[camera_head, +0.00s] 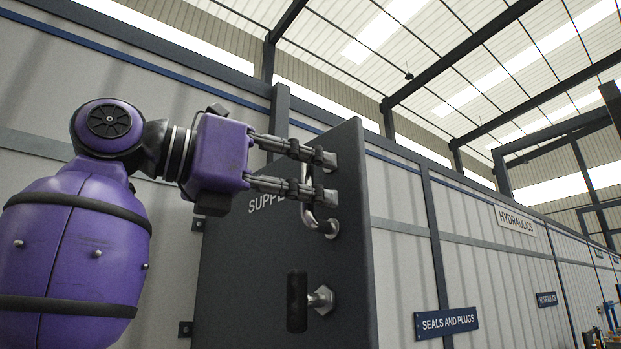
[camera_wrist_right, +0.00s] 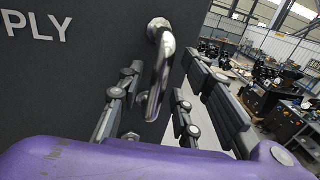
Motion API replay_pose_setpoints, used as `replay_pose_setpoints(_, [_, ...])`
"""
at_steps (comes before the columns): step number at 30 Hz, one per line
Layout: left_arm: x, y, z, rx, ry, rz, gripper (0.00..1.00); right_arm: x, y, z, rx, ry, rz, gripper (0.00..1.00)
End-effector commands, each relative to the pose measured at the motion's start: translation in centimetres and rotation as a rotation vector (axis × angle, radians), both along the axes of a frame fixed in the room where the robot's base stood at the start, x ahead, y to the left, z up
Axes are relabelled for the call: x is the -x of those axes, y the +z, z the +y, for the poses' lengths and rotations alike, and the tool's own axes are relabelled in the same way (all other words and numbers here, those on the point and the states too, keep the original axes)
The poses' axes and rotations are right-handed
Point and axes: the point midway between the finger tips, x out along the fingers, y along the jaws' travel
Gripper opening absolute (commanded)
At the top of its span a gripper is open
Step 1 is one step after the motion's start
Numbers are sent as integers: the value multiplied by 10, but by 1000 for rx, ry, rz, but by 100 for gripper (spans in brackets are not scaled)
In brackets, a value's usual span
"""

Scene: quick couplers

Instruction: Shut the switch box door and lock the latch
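The switch box door (camera_head: 240,270) is a dark grey panel with partly covered lettering, hinged at its left. Its right edge shows as a narrow face; I cannot tell how far it stands open. A bent silver handle (camera_head: 322,222) is near its upper right. Below it are a silver latch knob (camera_head: 321,300) and a black upright grip (camera_head: 297,301). In the right wrist view the handle (camera_wrist_right: 160,75) lies between the open fingers (camera_wrist_right: 152,108), with gaps visible on both sides.
A panelled wall (camera_head: 400,250) runs behind the door and away to the right. It carries signs reading SEALS AND PLUGS (camera_head: 446,322) and HYDRAULICS (camera_head: 515,220). The right wrist view shows cluttered workbenches (camera_wrist_right: 275,90) farther off. The space right of the door looks clear.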

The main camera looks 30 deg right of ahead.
Motion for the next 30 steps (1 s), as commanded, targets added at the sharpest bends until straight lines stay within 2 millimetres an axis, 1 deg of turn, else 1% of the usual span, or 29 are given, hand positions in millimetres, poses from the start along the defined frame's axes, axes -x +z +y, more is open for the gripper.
replay_pose_setpoints(7, [2,-1,2,-2,3,4,32,-1,-1,-2,0,0,2,33])
replay_pose_setpoints(8, [2,-1,2,-2,3,5,32,-1,-1,-2,0,0,3,31])
replay_pose_setpoints(15, [3,-1,4,-3,6,5,32,-1,-1,-2,0,0,2,0])
replay_pose_setpoints(26, [3,-1,5,-6,4,5,32,-1,-1,-3,0,0,2,0])
replay_pose_setpoints(30, [3,-1,5,-6,4,5,32,-1,-1,-11,0,-1,1,0])
